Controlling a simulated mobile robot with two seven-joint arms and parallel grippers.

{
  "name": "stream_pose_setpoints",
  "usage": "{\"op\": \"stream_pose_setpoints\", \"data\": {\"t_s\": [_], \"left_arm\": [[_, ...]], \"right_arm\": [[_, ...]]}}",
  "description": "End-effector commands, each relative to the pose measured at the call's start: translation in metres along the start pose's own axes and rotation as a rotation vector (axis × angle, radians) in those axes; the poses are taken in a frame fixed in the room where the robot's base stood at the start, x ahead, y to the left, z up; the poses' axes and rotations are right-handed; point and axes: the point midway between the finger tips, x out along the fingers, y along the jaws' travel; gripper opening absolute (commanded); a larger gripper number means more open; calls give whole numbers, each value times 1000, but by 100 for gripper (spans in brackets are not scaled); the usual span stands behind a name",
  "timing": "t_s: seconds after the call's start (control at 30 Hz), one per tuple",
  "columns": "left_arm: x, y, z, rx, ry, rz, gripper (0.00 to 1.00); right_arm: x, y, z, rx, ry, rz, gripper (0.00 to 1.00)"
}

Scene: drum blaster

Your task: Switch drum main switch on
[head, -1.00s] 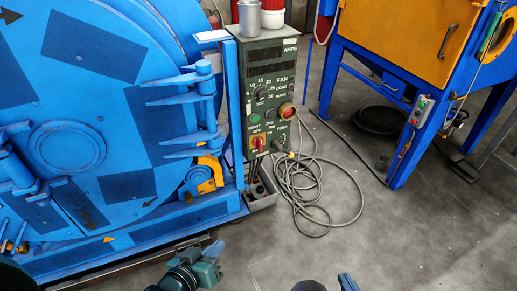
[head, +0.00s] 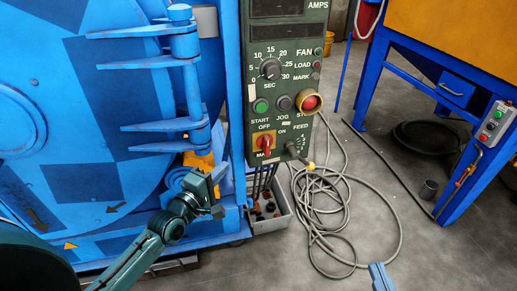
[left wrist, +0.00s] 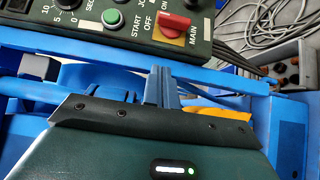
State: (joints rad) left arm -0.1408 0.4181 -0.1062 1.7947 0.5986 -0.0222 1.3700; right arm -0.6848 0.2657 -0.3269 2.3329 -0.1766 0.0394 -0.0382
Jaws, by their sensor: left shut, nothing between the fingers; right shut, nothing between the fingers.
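The main switch (head: 264,144) is a red handle on a yellow plate, low on the left of the dark green control panel (head: 285,90). Its handle looks upright in the head view, in line with the OFF label above it. The switch also shows at the top of the left wrist view (left wrist: 174,25). My left gripper (head: 217,208) is below and left of the switch, apart from it. Its blue fingers are together and empty in the left wrist view (left wrist: 161,88). Only the blue tip of my right gripper (head: 380,277) shows at the bottom edge, shut and empty.
The blue drum door (head: 100,110) with its hinge fills the left. Green start (head: 261,106) and red stop (head: 310,102) buttons sit above the switch. A grey box (head: 268,222) and coiled cable (head: 325,215) lie below. A blue machine (head: 470,150) stands right.

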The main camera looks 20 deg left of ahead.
Motion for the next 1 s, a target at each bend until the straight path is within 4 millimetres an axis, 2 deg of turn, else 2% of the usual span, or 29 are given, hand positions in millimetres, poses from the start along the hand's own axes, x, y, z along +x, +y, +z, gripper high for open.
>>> {"op": "stream_pose_setpoints", "data": {"t_s": [0.27, 0.37, 0.77, 1.0], "left_arm": [[8, -1, 0, 2, -1, 1, 0], [22, -1, 0, 1, 0, 3, 0], [103, -2, 1, 3, -1, 1, 0], [124, -1, 24, 1, -1, 0, 0]], "right_arm": [[0, -1, 2, -4, 12, -2, 0], [0, -4, 2, -12, 38, -8, 0], [4, -7, 3, 40, 99, -16, 0], [4, -8, 4, 67, 103, -19, 0]]}}
